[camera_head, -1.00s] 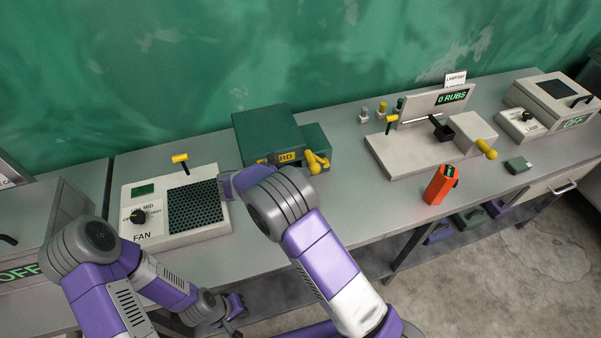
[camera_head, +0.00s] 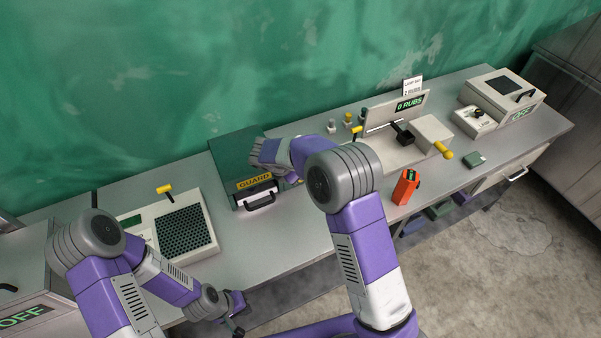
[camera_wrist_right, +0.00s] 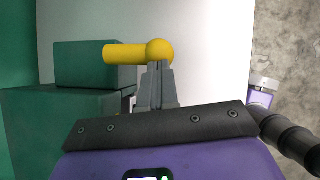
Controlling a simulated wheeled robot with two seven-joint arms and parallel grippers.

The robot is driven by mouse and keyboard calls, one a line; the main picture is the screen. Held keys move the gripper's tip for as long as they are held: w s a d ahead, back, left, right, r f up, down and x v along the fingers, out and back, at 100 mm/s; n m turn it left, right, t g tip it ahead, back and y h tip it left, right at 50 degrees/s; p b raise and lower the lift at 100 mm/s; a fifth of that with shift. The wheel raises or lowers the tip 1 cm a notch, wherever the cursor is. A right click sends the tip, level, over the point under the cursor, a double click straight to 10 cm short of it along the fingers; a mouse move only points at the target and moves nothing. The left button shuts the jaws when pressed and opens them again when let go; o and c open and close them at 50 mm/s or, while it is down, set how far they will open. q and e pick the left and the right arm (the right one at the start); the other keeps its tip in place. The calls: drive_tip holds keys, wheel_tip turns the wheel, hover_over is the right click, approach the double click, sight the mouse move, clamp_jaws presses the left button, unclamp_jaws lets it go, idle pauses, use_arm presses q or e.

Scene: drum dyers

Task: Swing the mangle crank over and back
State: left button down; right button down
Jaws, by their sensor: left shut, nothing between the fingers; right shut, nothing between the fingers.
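The mangle is the green machine (camera_head: 233,156) with a yellow GUARD label, in the middle of the bench. Its yellow crank (camera_wrist_right: 128,54) shows in the right wrist view, a bar ending in a ball, beside green blocks. In the head view my right arm hides most of the crank. My right gripper (camera_wrist_right: 158,72) is shut and empty, its fingertips right at the crank's ball end; whether they touch it I cannot tell. My left gripper (camera_head: 235,311) is shut and empty, low in front of the bench.
A fan box (camera_head: 176,232) with a grille and yellow lever stands left of the mangle. To the right are a rub tester (camera_head: 385,152), an orange device (camera_head: 405,187) and a lamp box (camera_head: 503,100). Bare bench (camera_head: 300,232) lies before the mangle.

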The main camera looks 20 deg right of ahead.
drive_tip(key=w+d+f+y+p, duration=0.1)
drive_tip(key=d+y, duration=0.1)
drive_tip(key=d, duration=0.7)
drive_tip(key=shift+w+p, duration=0.35)
drive_tip(key=shift+w, duration=0.05)
drive_tip(key=shift+d, duration=0.15)
wheel_tip(320, 180, up, 13)
drive_tip(key=s+p, duration=0.1)
drive_tip(key=s, duration=0.1)
drive_tip(key=shift+s+a, duration=0.2)
drive_tip(key=shift+a, duration=0.25)
drive_tip(key=shift+f, duration=0.1)
